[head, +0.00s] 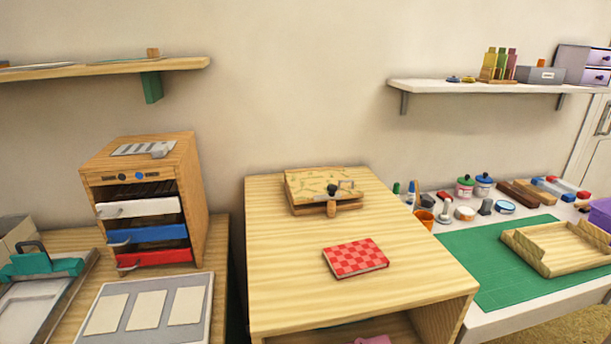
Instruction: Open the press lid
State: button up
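A small wooden press (300,207) sits at the back of the middle wooden table. Its pale lid (318,183) has a leafy pattern and lies down over the base. A black knob (332,190) and a short wooden tab (331,207) show at the lid's front edge. Whether the knob holds the lid fast is too small to tell. My gripper is not in view.
A red checked book (356,258) lies in front of the press on the same table (285,290); the tabletop around both is clear. A wooden drawer cabinet (194,190) stands to the left. A green mat (485,275) and a wooden tray (560,250) lie to the right.

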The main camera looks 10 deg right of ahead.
aim_at(303, 186)
jog(key=i+j+z, duration=0.2)
jog(key=j, duration=0.25)
jog(key=j+z, duration=0.2)
jog(key=j, duration=0.3)
jog(key=i+j+z, duration=0.2)
jog(key=j, duration=0.3)
jog(key=k, duration=0.05)
